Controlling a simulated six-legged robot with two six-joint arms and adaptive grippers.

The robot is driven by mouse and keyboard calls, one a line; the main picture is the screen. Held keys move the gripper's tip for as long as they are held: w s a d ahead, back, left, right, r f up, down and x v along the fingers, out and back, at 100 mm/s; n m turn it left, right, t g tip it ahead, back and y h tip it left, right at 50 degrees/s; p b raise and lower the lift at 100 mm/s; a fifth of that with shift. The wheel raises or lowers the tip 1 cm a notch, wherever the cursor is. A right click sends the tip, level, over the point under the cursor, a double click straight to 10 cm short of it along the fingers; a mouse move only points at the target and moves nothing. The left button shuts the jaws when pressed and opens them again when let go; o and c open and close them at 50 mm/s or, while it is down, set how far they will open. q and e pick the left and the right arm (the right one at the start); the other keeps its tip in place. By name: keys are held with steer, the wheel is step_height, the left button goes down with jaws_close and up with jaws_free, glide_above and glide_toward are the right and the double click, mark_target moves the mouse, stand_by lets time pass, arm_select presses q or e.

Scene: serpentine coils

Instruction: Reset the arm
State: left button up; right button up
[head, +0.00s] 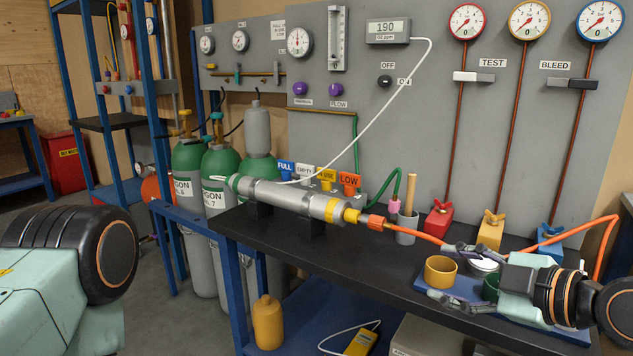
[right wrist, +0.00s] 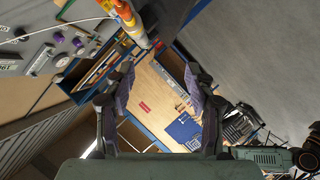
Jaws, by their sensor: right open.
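My right gripper (head: 446,274) comes in from the right in the head view, by the front right part of the black bench. Its two fingers are spread apart, pointing left. A yellow cup (head: 440,271) shows between them in the picture, but I cannot tell whether it is at the same depth. In the right wrist view the open gripper (right wrist: 159,72) has nothing between its fingers, only a distant wooden surface (right wrist: 155,98). My left arm shows at the left of the head view; its gripper is out of view.
A blue tray (head: 459,291) with small cups lies beside my right gripper, partly hidden. A silver cylinder (head: 285,199) lies along the bench (head: 371,262). An orange hose (head: 418,237) runs toward the gripper. Red (head: 437,221), yellow (head: 490,232) and blue blocks stand behind.

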steer(key=s+d+f+m+g+h, duration=0.1)
steer(key=s+f+m+g+h, duration=0.2)
steer(key=f+m, duration=0.65)
steer(key=s+d+f+m+g+h, duration=0.1)
steer(key=s+f+m+g+h, duration=0.2)
steer(key=f+m, duration=0.7)
steer(key=s+f+n+g+h, duration=0.1)
steer(key=s+f+g, duration=0.1)
steer(key=s+f, duration=0.6)
steer(key=s+f+n+g+h, duration=0.1)
steer(key=s+f+g, duration=0.2)
steer(key=s+f, duration=0.5)
steer(key=s, duration=0.8)
steer(key=shift+s+f+g, duration=0.2)
steer(key=shift+s+g, duration=0.05)
steer(key=shift+g, duration=0.05)
